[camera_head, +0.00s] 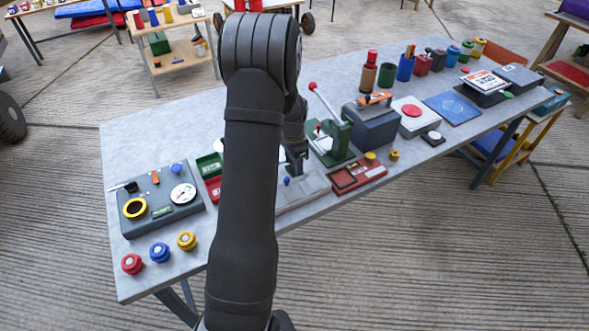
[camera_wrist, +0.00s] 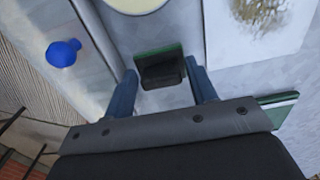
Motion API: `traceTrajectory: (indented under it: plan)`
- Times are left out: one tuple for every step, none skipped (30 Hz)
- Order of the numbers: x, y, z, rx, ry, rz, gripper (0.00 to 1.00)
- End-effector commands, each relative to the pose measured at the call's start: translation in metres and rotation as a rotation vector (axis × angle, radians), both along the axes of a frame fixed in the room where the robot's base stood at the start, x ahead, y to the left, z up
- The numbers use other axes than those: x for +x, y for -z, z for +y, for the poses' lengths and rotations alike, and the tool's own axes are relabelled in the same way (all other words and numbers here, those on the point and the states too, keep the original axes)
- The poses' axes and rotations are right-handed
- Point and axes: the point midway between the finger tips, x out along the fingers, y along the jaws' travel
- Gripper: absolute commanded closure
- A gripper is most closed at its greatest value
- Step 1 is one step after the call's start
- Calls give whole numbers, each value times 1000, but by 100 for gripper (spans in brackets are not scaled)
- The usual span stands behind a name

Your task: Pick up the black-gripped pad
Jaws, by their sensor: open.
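In the wrist view, the black-gripped pad (camera_wrist: 161,71) is a small green-edged pad with a black block grip on top. It lies on a pale grey surface. My gripper (camera_wrist: 160,76) is open, with one finger on each side of the black grip. I see gaps between the fingers and the grip; the gripper's depth over it is hard to tell. In the camera_head view, my gripper (camera_head: 294,168) is low over the middle front of the table, partly behind my arm. I cannot make out the pad there.
In the wrist view, a blue knob (camera_wrist: 62,53) is at left, a cream round thing (camera_wrist: 138,4) above, and a stained white sheet (camera_wrist: 258,28) at right. On the table (camera_head: 330,225), a green press (camera_head: 331,140) and red tray (camera_head: 357,174) stand close right of my gripper.

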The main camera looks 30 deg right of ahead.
Motion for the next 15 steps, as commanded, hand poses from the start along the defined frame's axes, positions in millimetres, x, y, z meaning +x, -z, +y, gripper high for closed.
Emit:
traceTrajectory:
  plan:
    - [0, 3, 0, 0, 0, 0, 48]
    - [0, 4, 0, 0, 0, 0, 48]
    - [0, 5, 0, 0, 0, 0, 48]
    - [0, 4, 0, 0, 0, -1, 48]
    - [0, 4, 0, -1, 0, -1, 48]
    - [0, 4, 0, -1, 0, -1, 48]
    - [0, 4, 0, -1, 0, -1, 48]
    - [0, 4, 0, 0, 0, -1, 54]
    - [0, 4, 0, 0, 0, -1, 62]
    - [0, 4, 0, 0, 0, -1, 68]
    - [0, 4, 0, 0, 0, -1, 74]
    - [0, 4, 0, 0, 0, -1, 82]
    - [0, 4, 0, 0, 0, -1, 82]
    - [0, 4, 0, -1, 0, -1, 82]
    - [0, 4, 0, -1, 0, -1, 82]
